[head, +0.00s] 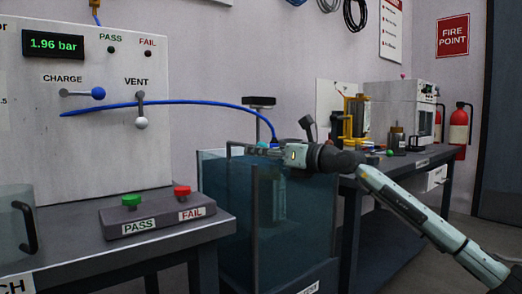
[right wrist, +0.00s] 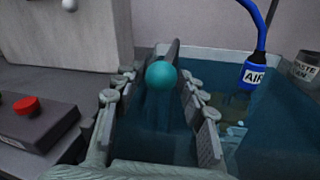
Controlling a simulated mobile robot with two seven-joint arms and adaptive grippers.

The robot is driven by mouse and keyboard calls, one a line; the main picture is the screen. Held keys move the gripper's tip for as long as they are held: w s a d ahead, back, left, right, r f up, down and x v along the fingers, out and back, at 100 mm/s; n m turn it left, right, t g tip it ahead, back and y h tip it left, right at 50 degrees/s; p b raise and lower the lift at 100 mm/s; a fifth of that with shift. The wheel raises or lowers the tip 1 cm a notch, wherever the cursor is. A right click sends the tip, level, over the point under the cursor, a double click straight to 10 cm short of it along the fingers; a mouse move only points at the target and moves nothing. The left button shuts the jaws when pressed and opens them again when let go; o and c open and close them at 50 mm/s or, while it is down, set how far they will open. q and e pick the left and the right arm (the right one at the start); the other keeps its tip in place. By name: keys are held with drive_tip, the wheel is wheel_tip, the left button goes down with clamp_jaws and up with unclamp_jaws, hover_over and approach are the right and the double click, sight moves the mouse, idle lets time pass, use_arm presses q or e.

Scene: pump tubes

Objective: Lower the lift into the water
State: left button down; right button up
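The water tank (head: 225,220) stands between the two benches, filled with dark blue-green water. A grey post with a flat black top (head: 259,101) rises above it; I cannot tell whether this belongs to the lift. My right gripper (head: 256,149) reaches in from the right over the tank's rim. In the right wrist view a teal ball knob (right wrist: 161,75) shows between its two spread fingers, with visible gaps on both sides. It looks like the lift's handle. The lift's lower part is hidden. My left gripper is not in view.
A blue hose (head: 180,103) arches from the panel to a blue AIR connector (right wrist: 254,76) beside my right gripper. A PASS/FAIL button box (head: 158,215) sits on the left bench. The right bench (head: 400,160) holds several items. The gauge reads 1.96 bar.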

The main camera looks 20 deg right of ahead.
drive_tip(key=shift+d+r, duration=0.1)
drive_tip(key=shift+r, duration=0.2)
drive_tip(key=v, duration=1.2)
drive_tip(key=shift+f, duration=0.15)
